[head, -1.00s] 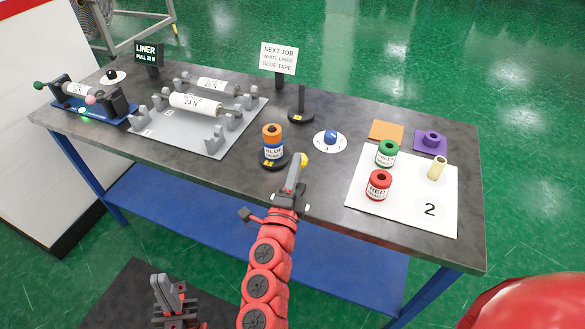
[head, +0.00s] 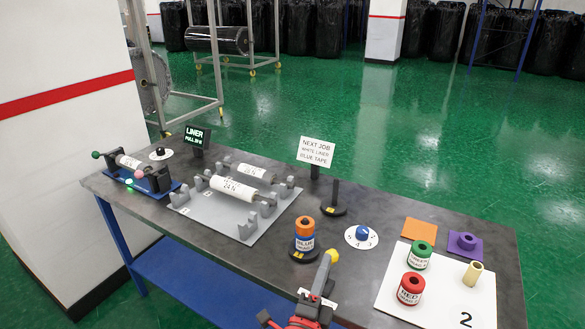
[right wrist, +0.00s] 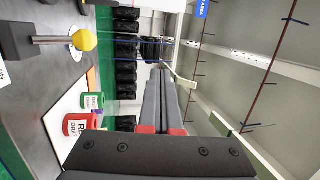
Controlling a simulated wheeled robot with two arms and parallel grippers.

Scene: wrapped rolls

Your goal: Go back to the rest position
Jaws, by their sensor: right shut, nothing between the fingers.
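My right gripper (head: 322,277) is shut and empty at the front edge of the table (head: 370,285). In the head view its tip overlaps a yellow ball knob (head: 333,256). In the right wrist view the closed grey fingers (right wrist: 165,100) have nothing between them. There the yellow knob (right wrist: 83,40) sits on a metal rod, apart from the fingers. My left gripper is not in view.
Behind my right gripper stands a post with orange and blue tape rolls (head: 305,235). A white mat (head: 440,300) with red (head: 411,288) and green (head: 419,255) rolls lies right. A grey roller stand (head: 215,208) is left. Open floor (head: 430,150) lies beyond.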

